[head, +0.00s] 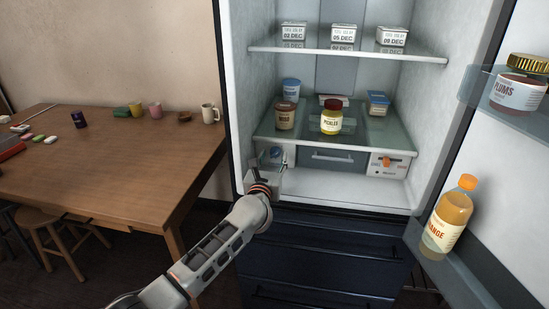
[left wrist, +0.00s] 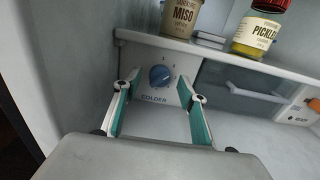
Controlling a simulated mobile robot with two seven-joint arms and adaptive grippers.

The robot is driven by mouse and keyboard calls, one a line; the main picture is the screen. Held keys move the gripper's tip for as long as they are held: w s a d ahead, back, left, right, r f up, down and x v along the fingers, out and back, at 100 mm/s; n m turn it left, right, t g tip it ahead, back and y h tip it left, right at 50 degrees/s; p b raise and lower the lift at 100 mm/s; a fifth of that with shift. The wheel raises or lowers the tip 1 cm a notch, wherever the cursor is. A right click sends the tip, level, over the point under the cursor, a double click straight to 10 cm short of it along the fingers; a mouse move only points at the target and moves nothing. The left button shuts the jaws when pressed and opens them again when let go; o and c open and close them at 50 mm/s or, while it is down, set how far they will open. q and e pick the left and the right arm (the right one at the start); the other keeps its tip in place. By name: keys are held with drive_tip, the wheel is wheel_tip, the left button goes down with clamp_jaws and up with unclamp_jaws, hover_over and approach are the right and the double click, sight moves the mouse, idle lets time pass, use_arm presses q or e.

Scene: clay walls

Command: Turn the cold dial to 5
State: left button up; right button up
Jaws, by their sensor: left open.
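The cold dial is a round blue knob (left wrist: 160,76) on a white panel marked COLDER, at the fridge's inner left under the glass shelf. Numbers around it are too small to read, so I cannot tell its setting. In the head view the dial (head: 276,152) is small and partly crowded by my gripper. My left gripper (left wrist: 160,88) is open, one finger to each side of the dial in the left wrist view. I cannot tell whether they touch it. It also shows in the head view (head: 271,165), inside the open fridge. My right gripper is out of view.
Just above stand the miso jar (left wrist: 182,16) and pickles jar (left wrist: 260,28) on the glass shelf (head: 370,133). An orange control (head: 386,161) sits on a panel at right. The open door holds an orange bottle (head: 446,220). A wooden table (head: 110,170) stands at left.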

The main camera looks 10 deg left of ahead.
use_arm(q)
drive_tip(key=shift+w+f, duration=0.1)
drive_tip(key=shift+w, duration=0.7)
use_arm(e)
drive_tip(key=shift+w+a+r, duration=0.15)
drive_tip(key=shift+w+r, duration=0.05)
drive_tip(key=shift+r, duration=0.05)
use_arm(q)
drive_tip(key=c, duration=1.1)
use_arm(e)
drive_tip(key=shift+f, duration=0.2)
